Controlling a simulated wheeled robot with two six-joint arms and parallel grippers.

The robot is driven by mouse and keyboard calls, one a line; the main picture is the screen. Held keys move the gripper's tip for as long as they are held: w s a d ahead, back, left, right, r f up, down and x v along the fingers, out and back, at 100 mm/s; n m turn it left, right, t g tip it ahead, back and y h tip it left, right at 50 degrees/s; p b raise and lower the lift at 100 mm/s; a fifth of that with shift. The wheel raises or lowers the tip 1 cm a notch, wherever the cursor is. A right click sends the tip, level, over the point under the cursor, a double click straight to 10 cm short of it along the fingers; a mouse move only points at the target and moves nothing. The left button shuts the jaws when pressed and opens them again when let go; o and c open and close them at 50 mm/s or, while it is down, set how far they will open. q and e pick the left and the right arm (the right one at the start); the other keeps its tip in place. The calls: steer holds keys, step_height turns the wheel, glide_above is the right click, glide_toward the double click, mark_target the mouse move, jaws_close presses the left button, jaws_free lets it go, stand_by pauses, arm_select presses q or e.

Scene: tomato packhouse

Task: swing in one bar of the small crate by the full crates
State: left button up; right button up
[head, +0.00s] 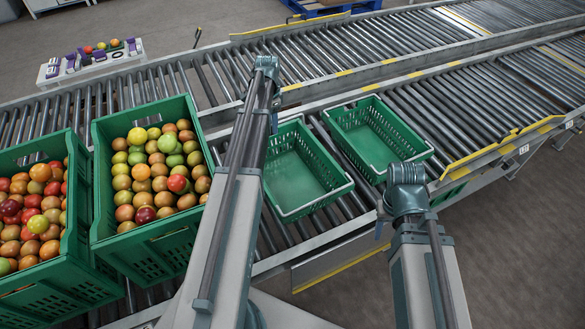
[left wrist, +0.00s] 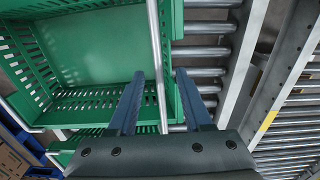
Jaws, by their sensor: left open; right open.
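The small green crate (head: 300,178) by the full crates stands empty on the rollers, with pale bars along its rims. My left gripper (head: 275,108) is over its far side, mostly hidden behind its own wrist in the head view. In the left wrist view the open jaws (left wrist: 157,82) sit on either side of a pale bar (left wrist: 154,35) on the crate's rim; I cannot tell whether they touch it. My right gripper (head: 383,222) is open and mostly hidden by its wrist, near the front corner of the second small crate.
Two full crates of tomatoes (head: 150,245) (head: 70,283) stand at the left. A second empty small crate (head: 385,165) stands close to the right. Roller conveyor (head: 470,95) runs clear beyond, with yellow-marked rails. A bench (head: 75,72) with small items stands at far left.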

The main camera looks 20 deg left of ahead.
arm_select(q)
steer(key=shift+r+p, duration=2.8)
steer(key=shift+r, duration=0.15)
steer(key=shift+f, duration=0.1)
steer(key=shift+c, duration=1)
steer(key=shift+w+a, duration=0.3)
steer(key=shift+a, duration=0.05)
steer(key=c, duration=0.5)
steer(key=shift+w+a+m, duration=0.4)
steer(key=shift+w+a, duration=0.05)
steer(key=shift+a, duration=0.15)
jaws_close()
step_height(320, 180, down, 7)
steer(key=b, duration=0.7)
